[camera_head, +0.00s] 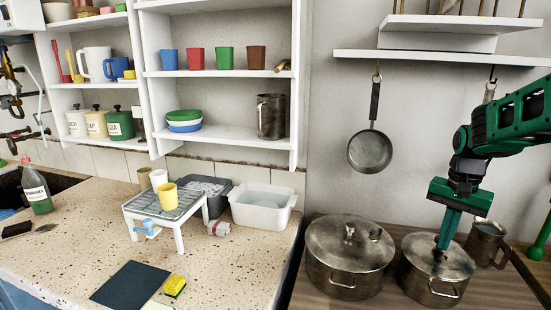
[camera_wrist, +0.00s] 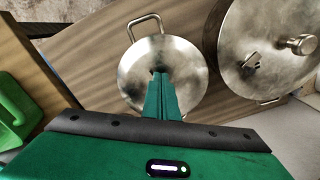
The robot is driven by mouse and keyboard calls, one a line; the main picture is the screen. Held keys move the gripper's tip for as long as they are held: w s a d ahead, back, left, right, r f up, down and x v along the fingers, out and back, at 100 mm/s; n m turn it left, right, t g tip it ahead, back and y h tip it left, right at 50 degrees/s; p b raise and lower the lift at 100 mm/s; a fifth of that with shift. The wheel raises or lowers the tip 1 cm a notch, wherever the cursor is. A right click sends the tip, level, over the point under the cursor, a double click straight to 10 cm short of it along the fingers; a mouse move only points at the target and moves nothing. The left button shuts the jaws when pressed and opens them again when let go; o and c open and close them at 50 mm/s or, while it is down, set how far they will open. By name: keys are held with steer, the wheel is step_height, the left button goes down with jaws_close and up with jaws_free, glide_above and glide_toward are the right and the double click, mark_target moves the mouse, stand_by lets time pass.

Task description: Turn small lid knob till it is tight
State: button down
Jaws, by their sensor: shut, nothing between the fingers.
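The small steel pot (camera_head: 430,288) stands on the wooden counter at the lower right, with its lid (camera_head: 415,250) on top. The lid also shows in the wrist view (camera_wrist: 190,72), seen from above. My green gripper (camera_head: 443,244) points down at the middle of this lid. Its fingers are shut together with nothing between them. In the wrist view my fingertips (camera_wrist: 158,77) end at the lid's centre and cover most of the knob there. Only a small dark bit shows at the tips. I cannot tell whether they touch it.
A larger lidded steel pot (camera_head: 345,275) stands close left of the small one. A steel jug (camera_head: 485,243) stands close on the right. A pan (camera_head: 370,151) hangs on the wall behind. A green object (camera_wrist: 15,98) is at the wrist view's left.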

steer(key=shift+w+a, duration=0.5)
steer(key=shift+w, duration=0.1)
stand_by(0.9)
steer(key=shift+s+a, duration=0.15)
steer(key=shift+a, duration=0.2)
steer(key=shift+r, duration=3)
